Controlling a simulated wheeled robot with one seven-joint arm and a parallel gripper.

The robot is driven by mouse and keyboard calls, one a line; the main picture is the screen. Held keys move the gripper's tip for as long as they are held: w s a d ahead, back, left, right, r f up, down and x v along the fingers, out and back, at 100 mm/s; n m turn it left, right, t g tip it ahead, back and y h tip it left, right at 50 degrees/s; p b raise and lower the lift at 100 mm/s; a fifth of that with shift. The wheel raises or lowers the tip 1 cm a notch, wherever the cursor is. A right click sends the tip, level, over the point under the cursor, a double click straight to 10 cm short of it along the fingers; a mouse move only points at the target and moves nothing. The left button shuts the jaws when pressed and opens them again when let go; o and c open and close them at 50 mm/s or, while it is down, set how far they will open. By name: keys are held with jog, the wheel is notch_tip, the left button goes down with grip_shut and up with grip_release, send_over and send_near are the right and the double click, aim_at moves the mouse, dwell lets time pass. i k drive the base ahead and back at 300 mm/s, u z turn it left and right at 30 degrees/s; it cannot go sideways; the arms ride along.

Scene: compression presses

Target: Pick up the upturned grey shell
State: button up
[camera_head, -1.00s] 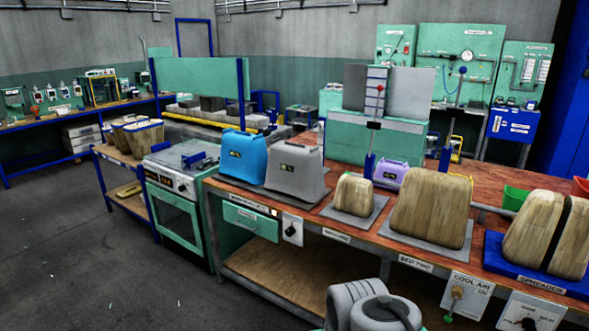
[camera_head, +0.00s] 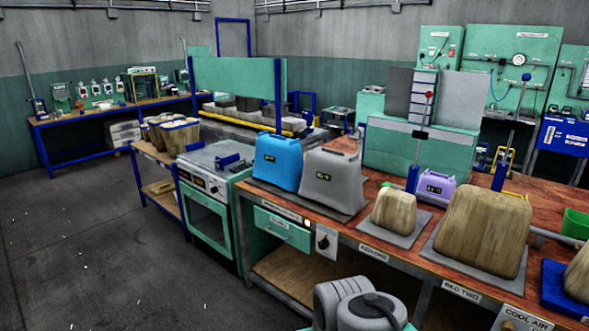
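The upturned grey shell (camera_head: 331,180) stands on a dark grey plate on the wooden-topped workbench, with a small dark display on its front face. A blue shell (camera_head: 278,161) of similar shape stands close on its left. My gripper is not in view; only rounded grey links of my arm show at the bottom, in front of the bench and well apart from the shell.
On the workbench (camera_head: 468,284), two wood-patterned shells (camera_head: 394,211) (camera_head: 484,231) and a purple one (camera_head: 436,187) stand right of the grey shell. A green oven (camera_head: 208,211) adjoins the bench's left end.

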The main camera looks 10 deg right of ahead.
aim_at(333, 179)
jog(key=u, duration=0.4)
jog(key=i, duration=1.55)
jog(key=z, duration=0.3)
jog(key=i, duration=1.15)
jog(key=z, duration=0.7)
